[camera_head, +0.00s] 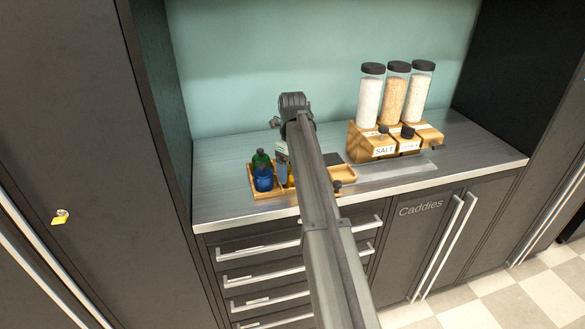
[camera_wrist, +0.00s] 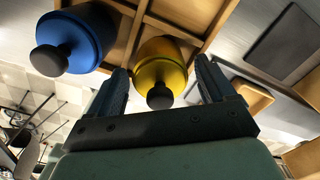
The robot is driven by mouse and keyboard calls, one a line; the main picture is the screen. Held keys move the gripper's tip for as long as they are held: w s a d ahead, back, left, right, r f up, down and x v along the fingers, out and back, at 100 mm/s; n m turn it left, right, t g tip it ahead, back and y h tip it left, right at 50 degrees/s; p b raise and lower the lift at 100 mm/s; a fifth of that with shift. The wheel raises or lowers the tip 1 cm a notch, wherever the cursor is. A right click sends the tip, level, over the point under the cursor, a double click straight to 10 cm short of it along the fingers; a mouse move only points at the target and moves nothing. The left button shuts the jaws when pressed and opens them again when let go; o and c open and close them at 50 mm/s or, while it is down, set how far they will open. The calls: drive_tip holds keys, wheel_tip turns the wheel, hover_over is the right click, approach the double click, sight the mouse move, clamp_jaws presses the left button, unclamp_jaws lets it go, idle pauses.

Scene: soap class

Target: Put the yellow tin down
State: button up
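The yellow tin (camera_wrist: 160,68), with a dark knob on its lid, sits in a compartment of the wooden caddy (camera_wrist: 208,12) in the wrist view. In the head view only a sliver of yellow (camera_head: 291,181) shows beside my arm, at the caddy (camera_head: 262,195). My gripper (camera_wrist: 163,88) has one finger on each side of the tin. The fingers are spread wide, with a narrow gap seen on both sides. In the head view my gripper (camera_head: 284,178) points down into the caddy, and my arm covers part of it.
A blue tin (camera_wrist: 88,38) stands left of the yellow one; it also shows in the head view (camera_head: 263,181). A green container (camera_head: 261,158) is behind it. A wooden rack (camera_head: 372,147) with tall jars stands right.

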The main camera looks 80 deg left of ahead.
wheel_tip(320, 180, up, 12)
drive_tip(key=shift+r, duration=0.15)
idle(0.7)
